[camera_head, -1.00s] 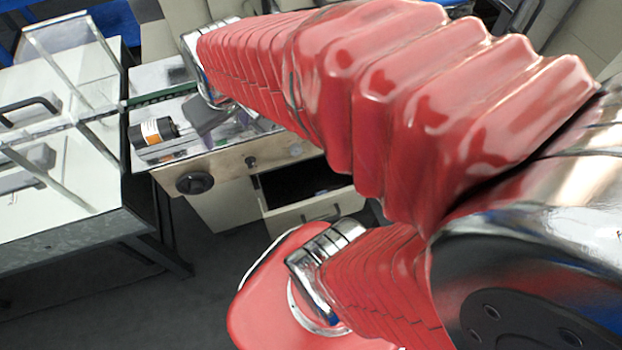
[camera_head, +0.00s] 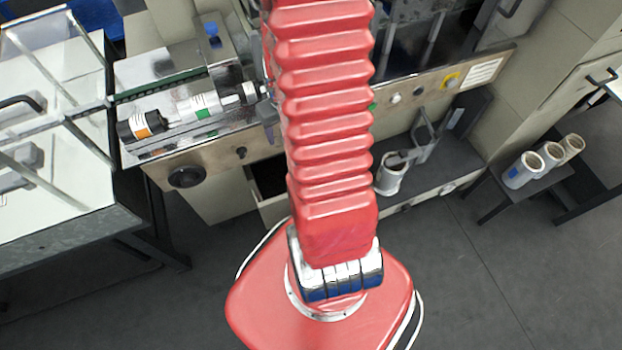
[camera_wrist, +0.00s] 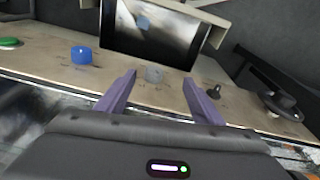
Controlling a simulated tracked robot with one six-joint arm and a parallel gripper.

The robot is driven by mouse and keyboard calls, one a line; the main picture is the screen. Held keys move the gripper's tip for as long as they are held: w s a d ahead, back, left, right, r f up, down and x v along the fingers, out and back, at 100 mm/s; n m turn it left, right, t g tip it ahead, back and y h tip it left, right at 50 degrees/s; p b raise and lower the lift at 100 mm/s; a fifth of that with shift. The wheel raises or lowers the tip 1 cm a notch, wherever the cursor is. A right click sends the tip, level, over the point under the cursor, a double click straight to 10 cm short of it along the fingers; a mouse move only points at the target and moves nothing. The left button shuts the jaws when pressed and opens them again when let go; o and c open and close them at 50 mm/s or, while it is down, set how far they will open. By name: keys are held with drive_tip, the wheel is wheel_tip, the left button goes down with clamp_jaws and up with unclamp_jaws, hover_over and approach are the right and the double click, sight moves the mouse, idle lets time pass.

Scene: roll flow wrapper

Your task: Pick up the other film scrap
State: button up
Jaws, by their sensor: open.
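My gripper (camera_wrist: 160,80) is open and empty in the wrist view, its two purple fingers pointing at the machine's front panel. No other film scrap can be made out.
The front panel (camera_wrist: 50,68) carries a blue knob (camera_wrist: 82,54), a green button (camera_wrist: 9,43), a black switch (camera_wrist: 213,92) and a black handwheel (camera_wrist: 282,104). White rolls (camera_head: 522,170) stand on a stool at right. A clear-guarded table (camera_head: 60,185) stands at left.

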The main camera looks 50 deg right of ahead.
drive_tip(key=s+d+f+m, duration=0.1)
drive_tip(key=s+d+f, duration=0.2)
drive_tip(key=f, duration=0.7)
drive_tip(key=s+d+f+m+g+y, duration=0.1)
drive_tip(key=s+d+f, duration=0.2)
drive_tip(key=f, duration=0.8)
drive_tip(key=shift+s+m+g, duration=0.3)
drive_tip(key=shift+s, duration=0.3)
drive_tip(key=shift+d, duration=0.1)
drive_tip(key=shift+f, duration=0.15)
drive_tip(key=shift+f, duration=4.2)
drive_tip(key=shift+f, duration=2.6)
drive_tip(key=shift+c, duration=0.5)
